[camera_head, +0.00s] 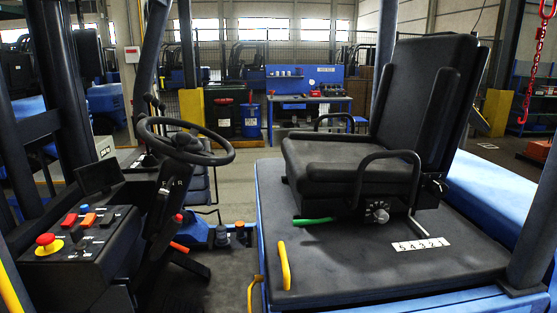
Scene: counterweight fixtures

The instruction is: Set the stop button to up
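The stop button (46,241) is a red mushroom knob on a yellow round base. It sits on the front left corner of the dark control panel (104,254), at the left of the head view. Its red cap stands above the yellow base; I cannot tell for certain whether it is up or pressed. Neither of my grippers shows in the head view, and nothing touches the button.
Red and orange switches (88,220) sit beside the button on the panel. A steering wheel (185,142) on its column stands right of the panel. A black seat (345,155) stands on the blue-edged deck (400,265). A dark post rises at the left.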

